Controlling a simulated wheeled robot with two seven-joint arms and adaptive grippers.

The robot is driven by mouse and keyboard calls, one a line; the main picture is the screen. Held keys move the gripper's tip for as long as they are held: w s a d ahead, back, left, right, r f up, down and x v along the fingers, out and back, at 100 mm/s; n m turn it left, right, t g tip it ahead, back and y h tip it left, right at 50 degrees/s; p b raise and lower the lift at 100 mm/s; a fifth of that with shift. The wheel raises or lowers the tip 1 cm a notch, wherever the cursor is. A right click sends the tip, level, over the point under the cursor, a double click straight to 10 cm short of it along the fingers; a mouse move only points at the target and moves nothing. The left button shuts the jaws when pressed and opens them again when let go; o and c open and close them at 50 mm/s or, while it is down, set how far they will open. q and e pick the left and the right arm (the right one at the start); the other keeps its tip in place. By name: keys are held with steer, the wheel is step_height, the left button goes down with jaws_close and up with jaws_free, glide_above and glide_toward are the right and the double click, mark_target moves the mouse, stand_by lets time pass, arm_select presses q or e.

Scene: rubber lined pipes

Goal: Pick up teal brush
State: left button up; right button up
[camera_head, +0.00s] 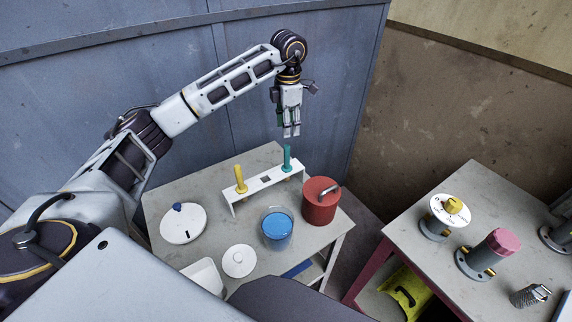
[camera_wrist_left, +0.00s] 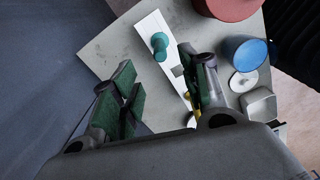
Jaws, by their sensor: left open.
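The teal brush (camera_head: 287,158) stands upright in the right end of a white rack (camera_head: 258,187) on the left table. In the left wrist view the teal brush (camera_wrist_left: 159,45) is seen from above, beyond and between the fingers. My left gripper (camera_head: 291,133) points down above the teal brush, apart from it. In the left wrist view its green-padded fingers (camera_wrist_left: 165,100) are spread with nothing between them. My right gripper does not show.
A yellow-handled brush (camera_head: 240,180) stands in the rack's left end. A red pot (camera_head: 320,203), blue-filled container (camera_head: 277,229) and white round lid (camera_head: 183,223) surround the rack. A blue-grey wall (camera_head: 340,85) rises behind. Another table (camera_head: 470,210) holds pipe fittings.

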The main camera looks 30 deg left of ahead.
mark_target(288, 145)
arm_select(q)
steer(key=shift+f, duration=0.3)
step_height(288, 145, down, 7)
steer(key=shift+r+p, duration=0.1)
steer(key=shift+p, duration=0.2)
steer(key=shift+f, duration=0.65)
steer(key=shift+s+a+f+p, duration=0.15)
steer(key=shift+f+p, duration=0.4)
steer(key=shift+f, duration=2)
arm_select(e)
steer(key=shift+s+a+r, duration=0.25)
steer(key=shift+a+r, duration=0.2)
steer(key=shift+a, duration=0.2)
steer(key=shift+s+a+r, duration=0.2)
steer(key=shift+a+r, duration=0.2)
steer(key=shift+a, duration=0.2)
